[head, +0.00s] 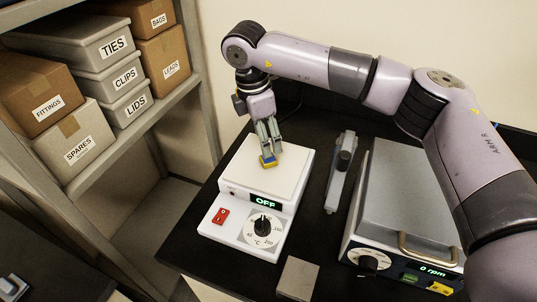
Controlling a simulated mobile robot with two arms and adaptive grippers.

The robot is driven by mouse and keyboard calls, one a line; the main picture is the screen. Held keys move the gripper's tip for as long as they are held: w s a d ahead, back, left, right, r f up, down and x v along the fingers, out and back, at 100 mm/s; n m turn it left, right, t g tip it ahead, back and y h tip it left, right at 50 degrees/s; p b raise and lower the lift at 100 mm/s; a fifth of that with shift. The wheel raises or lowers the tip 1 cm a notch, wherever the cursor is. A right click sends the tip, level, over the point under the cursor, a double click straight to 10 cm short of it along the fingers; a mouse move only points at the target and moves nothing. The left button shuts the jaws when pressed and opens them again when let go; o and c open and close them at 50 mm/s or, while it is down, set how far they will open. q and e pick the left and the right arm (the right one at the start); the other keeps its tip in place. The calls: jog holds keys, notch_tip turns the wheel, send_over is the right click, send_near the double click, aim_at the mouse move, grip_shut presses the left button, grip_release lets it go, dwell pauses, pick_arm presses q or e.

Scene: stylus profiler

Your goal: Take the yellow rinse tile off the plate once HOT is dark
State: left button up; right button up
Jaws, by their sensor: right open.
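The yellow rinse tile (268,163), with some blue on top, is at the middle of the white hot plate's top (250,168). My right gripper (270,150) points down right over the tile, its fingers open. The fingertips are very close to the tile; whether they touch it I cannot tell. The plate's display (265,201) reads OFF in green. A small dark spot beside the display, at its left, may be the HOT lamp; it shows no glow, and its label is too small to read. My left gripper is not in view.
The plate has a red switch (221,215) and a dial (263,226). At its right are a grey tool with a black knob (344,160) and a lidded machine (400,200) reading 0 rpm. A grey block (297,278) lies in front. Labelled boxes fill the left shelf (140,130).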

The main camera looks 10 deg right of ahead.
aim_at(268, 160)
jog(key=shift+d+f, duration=0.1)
jog(key=shift+f, duration=0.5)
jog(key=shift+f+p, duration=0.2)
jog(key=shift+p, duration=0.2)
jog(key=f, duration=0.1)
jog(key=f+p, duration=0.2)
jog(key=shift+w+d+f, duration=0.2)
jog(key=shift+d+f, duration=0.05)
jog(key=shift+f, duration=0.65)
jog(key=shift+c, duration=0.6)
jog(key=c, duration=1)
jog(key=shift+r, duration=0.1)
